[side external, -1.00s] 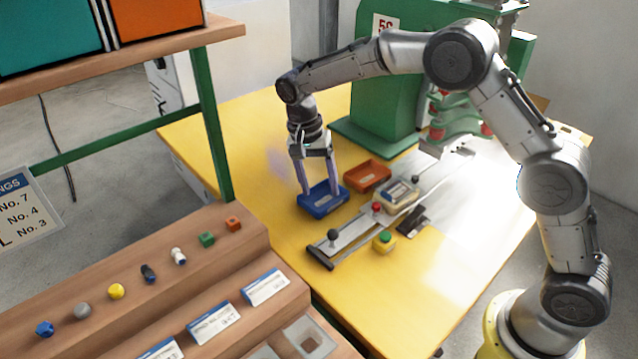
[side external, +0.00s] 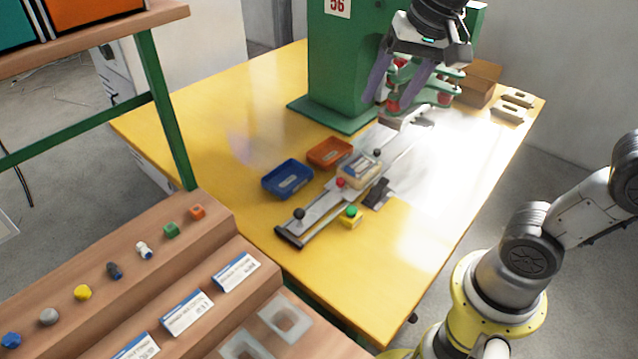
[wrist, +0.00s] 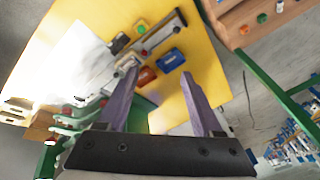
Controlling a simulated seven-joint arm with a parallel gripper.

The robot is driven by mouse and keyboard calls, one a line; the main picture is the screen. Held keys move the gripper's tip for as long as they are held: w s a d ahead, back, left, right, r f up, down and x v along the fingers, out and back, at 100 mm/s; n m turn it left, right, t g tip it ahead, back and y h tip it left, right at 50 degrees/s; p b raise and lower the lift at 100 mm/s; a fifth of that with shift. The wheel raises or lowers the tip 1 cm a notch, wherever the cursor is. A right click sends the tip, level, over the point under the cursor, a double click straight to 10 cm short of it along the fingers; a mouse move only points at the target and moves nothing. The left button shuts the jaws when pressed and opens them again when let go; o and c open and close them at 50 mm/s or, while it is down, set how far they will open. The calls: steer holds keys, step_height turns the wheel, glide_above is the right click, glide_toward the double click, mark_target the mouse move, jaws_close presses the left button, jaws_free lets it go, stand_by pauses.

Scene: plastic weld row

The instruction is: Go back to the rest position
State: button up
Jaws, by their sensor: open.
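My gripper (side external: 403,88) is raised high at the top of the side external view, in front of the green welding machine (side external: 340,75). Its two purple-grey fingers are apart with nothing between them. In the wrist view my gripper (wrist: 163,92) also shows open and empty, with the yellow table (wrist: 205,65) far below. The blue bin (side external: 287,179) and the orange bin (side external: 330,152) stand on the table, well clear of the fingers. The blue bin also shows in the wrist view (wrist: 171,60).
A slide fixture (side external: 325,210) with a pale part (side external: 360,170) lies on the table. A green button box (side external: 350,216) stands beside it. A cardboard box (side external: 478,84) and pale parts (side external: 510,108) are at the back right. A wooden stepped rack (side external: 200,250) with small coloured pieces stands at the left.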

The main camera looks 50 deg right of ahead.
steer(key=s+f+n+t, duration=0.1)
steer(key=s+f+n, duration=0.6)
steer(key=s, duration=0.4)
steer(key=shift+s+d+f+n+t, duration=0.2)
steer(key=shift+s+f+n+t, duration=0.1)
steer(key=shift+n, duration=0.5)
